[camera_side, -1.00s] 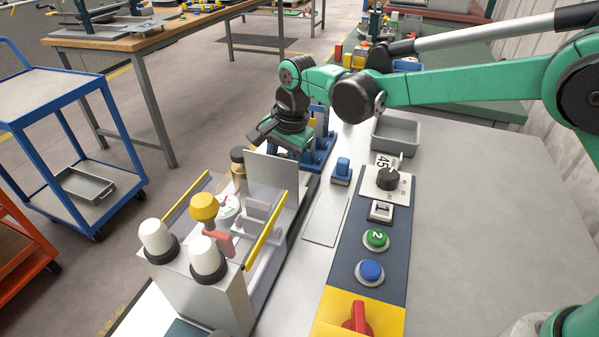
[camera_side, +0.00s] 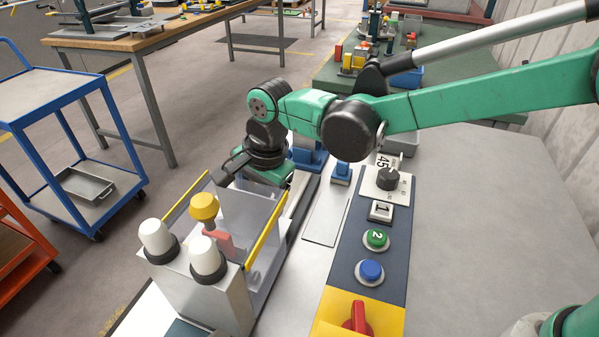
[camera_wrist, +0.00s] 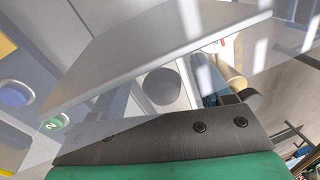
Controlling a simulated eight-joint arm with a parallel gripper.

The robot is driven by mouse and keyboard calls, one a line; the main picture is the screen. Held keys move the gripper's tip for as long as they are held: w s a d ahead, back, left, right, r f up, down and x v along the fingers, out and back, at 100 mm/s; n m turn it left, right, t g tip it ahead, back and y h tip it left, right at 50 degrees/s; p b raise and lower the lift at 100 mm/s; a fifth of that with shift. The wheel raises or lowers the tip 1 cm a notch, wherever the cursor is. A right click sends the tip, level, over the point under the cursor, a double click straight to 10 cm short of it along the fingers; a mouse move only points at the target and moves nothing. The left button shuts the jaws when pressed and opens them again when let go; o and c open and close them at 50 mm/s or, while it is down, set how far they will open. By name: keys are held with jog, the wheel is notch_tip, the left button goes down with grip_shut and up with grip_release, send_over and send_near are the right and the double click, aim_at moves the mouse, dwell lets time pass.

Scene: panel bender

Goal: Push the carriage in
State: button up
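The carriage, with its upright pale grey plate (camera_side: 247,208), stands between the clear guards of the bender in the side view. My gripper (camera_side: 266,182) is behind the plate at the far end of the bender, close against it; contact is hard to make out. In the wrist view the plate (camera_wrist: 150,50) spans the upper picture, right in front of the dark screwed edge of my gripper (camera_wrist: 165,132). The lower carriage is mostly hidden by the guards and front housing.
Yellow-edged guards (camera_side: 265,230) flank the bender. A yellow knob (camera_side: 204,207) and two white-capped posts (camera_side: 207,258) stand at its front. A control panel with a green button (camera_side: 376,239), a blue button (camera_side: 370,271) and a red switch (camera_side: 358,316) lies to the right.

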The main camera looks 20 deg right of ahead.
jog(key=shift+s+d+r, duration=0.1)
jog(key=shift+s+r, duration=0.05)
jog(key=shift+r, duration=0.75)
jog(key=shift+s+d+r, duration=0.1)
jog(key=shift+s+r, duration=0.05)
jog(key=shift+r, duration=0.8)
jog(key=shift+s+d+r, duration=0.1)
jog(key=shift+s+r, duration=0.05)
jog(key=shift+r, duration=0.75)
